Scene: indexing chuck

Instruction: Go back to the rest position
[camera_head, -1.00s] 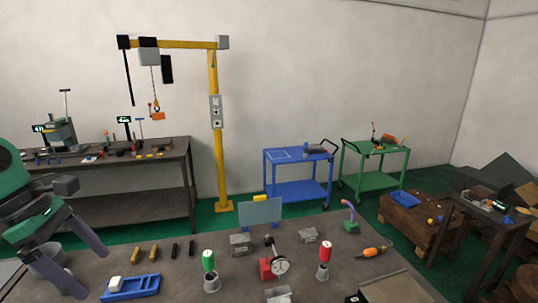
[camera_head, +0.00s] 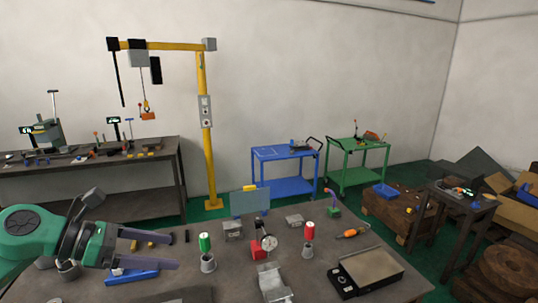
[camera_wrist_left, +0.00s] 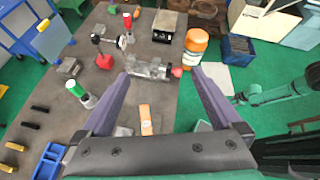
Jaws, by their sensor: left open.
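My left gripper (camera_head: 165,250) is open, above the left part of the workbench (camera_head: 215,262) in the head view. Its two purple-grey fingers point right with nothing between them. In the left wrist view my left gripper (camera_wrist_left: 158,75) has its fingers wide apart, and a grey metal fixture (camera_wrist_left: 150,70) with a red knob shows beyond the gap. The fixture (camera_head: 271,283) is at the bench's front in the head view. A green arm, apparently my right one (camera_wrist_left: 250,97), shows at the right of the wrist view; its jaw state is too small to tell.
A green-handled tool (camera_head: 205,250), a dial gauge (camera_head: 268,242) and a red-handled tool (camera_head: 309,238) stand mid-bench. A flat-topped box (camera_head: 368,270) sits at right. An orange block (camera_wrist_left: 146,118) lies below the gripper.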

